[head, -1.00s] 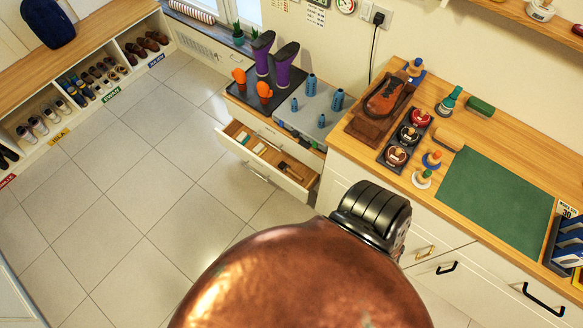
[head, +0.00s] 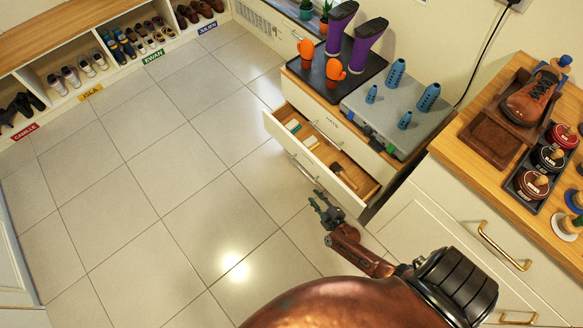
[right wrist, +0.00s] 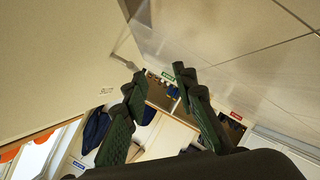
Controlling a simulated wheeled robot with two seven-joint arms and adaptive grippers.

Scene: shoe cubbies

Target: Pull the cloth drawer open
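A pale cabinet has one drawer (head: 276,128) pulled out, with brushes and small items inside. Above it is a shut drawer front (head: 325,120) with a small label and a bar handle. I cannot tell which drawer is the cloth drawer; any front below the open one is hidden in the head view. My right gripper (head: 326,207) is just in front of and below the open drawer's face. In the right wrist view the right gripper (right wrist: 160,78) is open and empty, with a pale bar handle (right wrist: 125,55) near its left fingertip. The left gripper is not in view.
A wooden counter (head: 462,130) with a shoe and polish tins is at the right. Shoe cubbies line the back left. The tiled floor (head: 150,200) is clear.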

